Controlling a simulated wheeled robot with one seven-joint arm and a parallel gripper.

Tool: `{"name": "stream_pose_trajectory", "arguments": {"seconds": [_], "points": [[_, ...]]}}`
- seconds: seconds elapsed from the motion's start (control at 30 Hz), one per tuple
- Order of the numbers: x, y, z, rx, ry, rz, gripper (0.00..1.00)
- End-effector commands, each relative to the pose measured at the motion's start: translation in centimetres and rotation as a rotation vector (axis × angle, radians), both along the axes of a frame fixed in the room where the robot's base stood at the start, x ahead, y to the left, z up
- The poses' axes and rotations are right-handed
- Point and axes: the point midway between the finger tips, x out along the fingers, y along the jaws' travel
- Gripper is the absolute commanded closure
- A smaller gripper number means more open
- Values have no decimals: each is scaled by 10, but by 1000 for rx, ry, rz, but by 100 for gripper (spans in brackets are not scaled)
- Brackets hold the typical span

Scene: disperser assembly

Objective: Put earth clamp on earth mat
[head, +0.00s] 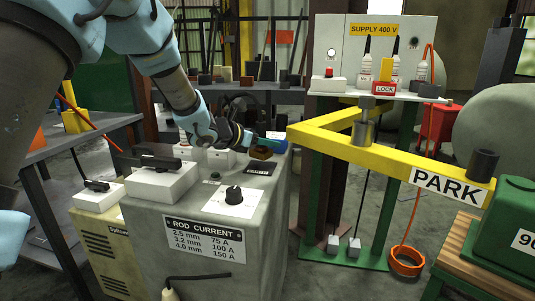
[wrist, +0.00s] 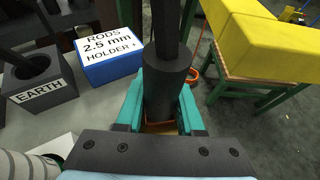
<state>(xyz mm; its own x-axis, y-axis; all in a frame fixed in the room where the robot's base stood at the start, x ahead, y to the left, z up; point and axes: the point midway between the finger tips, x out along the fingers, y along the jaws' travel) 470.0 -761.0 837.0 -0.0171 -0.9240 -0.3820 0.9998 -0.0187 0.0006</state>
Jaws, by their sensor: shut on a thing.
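My gripper (wrist: 160,105) has its teal fingers closed on the two sides of a black cylindrical piece (wrist: 168,78), with a narrower black stem rising from it. I cannot tell from its shape whether this is the earth clamp. In the head view my gripper (head: 257,141) is over the far right of the grey welding cabinet, and the held piece is hard to make out. A dark block labelled EARTH (wrist: 42,95), with a round hollow, stands left of my gripper in the wrist view. A flat black plate (head: 258,168) with a small unreadable label lies on the cabinet; no earth mat is clearly identifiable.
A blue box marked RODS 2.5 mm HOLDER + (wrist: 112,67) stands left of my gripper. The grey cabinet (head: 225,243) carries a knob (head: 233,194) and white blocks. A yellow PARK beam (head: 395,157) and a green-legged wooden table (head: 470,262) stand to the right.

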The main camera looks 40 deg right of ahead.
Motion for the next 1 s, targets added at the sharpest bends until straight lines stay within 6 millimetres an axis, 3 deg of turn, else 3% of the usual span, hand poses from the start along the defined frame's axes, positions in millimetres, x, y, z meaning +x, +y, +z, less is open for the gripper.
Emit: {"name": "stream_pose_trajectory", "arguments": {"seconds": [0.2, 0.43, 0.47, 0.5, 0.7, 1.0], "points": [[0, 0, -27, -1, 2, 1, 100], [0, 0, -31, -3, -1, 0, 100], [0, 0, -33, 1, 0, 0, 61], [0, 0, -33, 1, 0, 0, 56], [0, 0, -32, 1, 0, 0, 34], [0, 2, -31, 0, 0, 1, 33]]}}
